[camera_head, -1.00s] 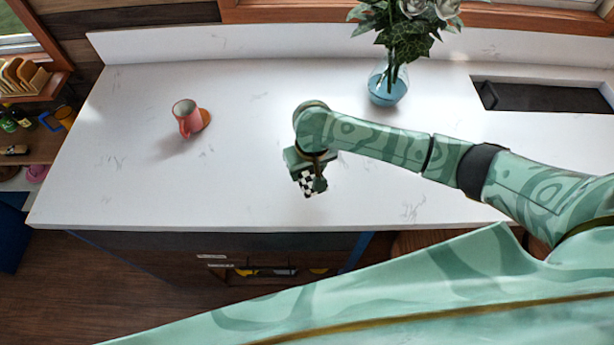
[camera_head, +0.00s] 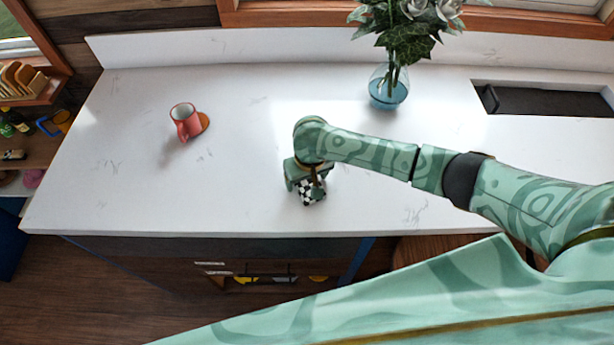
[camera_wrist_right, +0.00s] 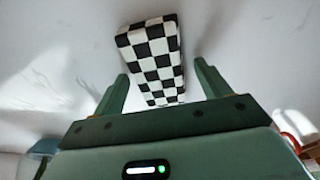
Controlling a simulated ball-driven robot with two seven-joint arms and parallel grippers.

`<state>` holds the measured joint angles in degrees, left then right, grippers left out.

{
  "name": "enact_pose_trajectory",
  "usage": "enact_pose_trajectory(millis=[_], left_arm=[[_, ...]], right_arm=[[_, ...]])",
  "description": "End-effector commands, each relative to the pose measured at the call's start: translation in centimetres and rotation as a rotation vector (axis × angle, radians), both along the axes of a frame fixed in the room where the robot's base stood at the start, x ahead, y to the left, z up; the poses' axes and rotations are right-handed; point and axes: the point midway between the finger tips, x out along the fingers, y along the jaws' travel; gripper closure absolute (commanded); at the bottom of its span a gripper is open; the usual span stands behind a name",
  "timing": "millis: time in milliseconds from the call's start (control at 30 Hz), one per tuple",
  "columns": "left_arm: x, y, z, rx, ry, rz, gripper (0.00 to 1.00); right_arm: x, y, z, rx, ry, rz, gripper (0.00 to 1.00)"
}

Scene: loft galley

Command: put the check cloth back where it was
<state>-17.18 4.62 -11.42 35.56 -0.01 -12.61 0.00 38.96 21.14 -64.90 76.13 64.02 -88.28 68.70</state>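The check cloth (camera_head: 312,193) is a small black-and-white checked block near the front middle of the white counter (camera_head: 240,205). The wrist view shows the cloth (camera_wrist_right: 155,55) standing out between the two green fingers of my right gripper (camera_wrist_right: 161,72). A narrow gap shows beside each finger, so the gripper looks open around the cloth. In the head view my right gripper (camera_head: 305,187) is over the cloth and hides part of it. I cannot tell whether the cloth's underside fully rests on the counter. My left gripper is not in view.
A blue glass vase (camera_head: 388,90) with flowers stands at the back, left of a dark sink (camera_head: 545,101). The counter's left and middle are mostly clear.

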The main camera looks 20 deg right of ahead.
Motion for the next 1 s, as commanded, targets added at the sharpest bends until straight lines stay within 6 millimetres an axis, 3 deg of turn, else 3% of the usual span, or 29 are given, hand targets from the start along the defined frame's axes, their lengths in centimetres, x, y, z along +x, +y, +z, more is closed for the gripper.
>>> enact_pose_trajectory(millis=[267,367,700,833,1000], left_arm=[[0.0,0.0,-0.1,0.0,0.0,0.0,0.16],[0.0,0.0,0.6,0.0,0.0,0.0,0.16],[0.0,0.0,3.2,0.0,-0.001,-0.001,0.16],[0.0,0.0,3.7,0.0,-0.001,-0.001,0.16],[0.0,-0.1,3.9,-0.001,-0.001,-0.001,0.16]], right_arm=[[0.0,0.0,0.3,0.0,-0.002,0.001,0.24],[-0.1,0.0,1.7,0.0,-0.002,0.002,0.24],[-1.3,-0.1,9.4,0.001,-0.002,0.002,0.24],[-1.6,-0.2,11.3,0.0,-0.001,0.001,0.24],[-1.8,-0.2,12.2,0.0,0.0,0.001,0.24]])
